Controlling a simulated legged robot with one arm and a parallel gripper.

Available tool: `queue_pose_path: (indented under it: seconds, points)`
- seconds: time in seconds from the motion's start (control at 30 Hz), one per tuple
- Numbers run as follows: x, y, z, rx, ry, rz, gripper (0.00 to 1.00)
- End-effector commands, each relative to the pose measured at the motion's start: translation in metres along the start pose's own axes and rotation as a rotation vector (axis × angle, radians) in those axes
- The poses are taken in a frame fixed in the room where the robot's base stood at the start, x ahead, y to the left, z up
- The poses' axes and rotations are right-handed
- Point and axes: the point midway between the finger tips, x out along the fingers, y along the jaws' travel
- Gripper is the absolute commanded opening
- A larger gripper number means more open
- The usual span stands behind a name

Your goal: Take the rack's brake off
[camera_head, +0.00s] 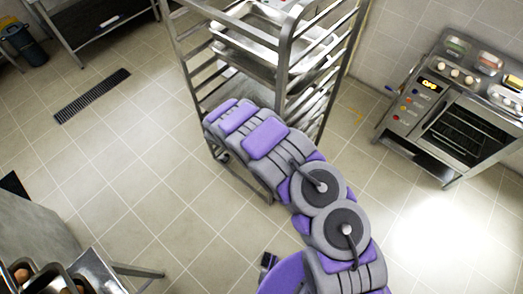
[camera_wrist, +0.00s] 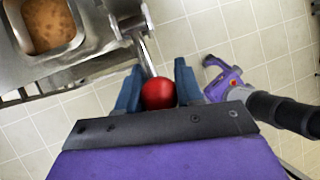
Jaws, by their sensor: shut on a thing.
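The tall steel rack (camera_head: 284,60) stands at the top middle of the head view, with metal trays on its shelves. My arm reaches down across the rack's lower front and hides part of it; the gripper's end is hidden there. In the wrist view my gripper (camera_wrist: 157,82) has its two blue fingers on either side of a red ball knob (camera_wrist: 158,93) and is shut on it. The knob sits at the end of a short metal lever (camera_wrist: 146,55). The lever runs up to a steel bracket (camera_wrist: 128,26) beside a steel frame.
A steel oven (camera_head: 455,125) with a lit display stands at the right. A steel table (camera_head: 45,230) with pans is at lower left, and another unit (camera_head: 95,20) is at upper left. A floor drain (camera_head: 92,96) lies at left. Tiled floor between them is clear.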

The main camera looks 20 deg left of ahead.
Motion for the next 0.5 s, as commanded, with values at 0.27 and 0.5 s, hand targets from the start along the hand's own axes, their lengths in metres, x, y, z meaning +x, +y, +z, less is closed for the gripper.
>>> queue_pose_path:
  seconds: [0.27,0.5]
  points:
    - [0.0000,0.0014,-0.0012,0.000,0.002,0.004,0.00]
    - [-0.0003,0.0003,-0.0008,0.001,0.001,0.003,0.58]
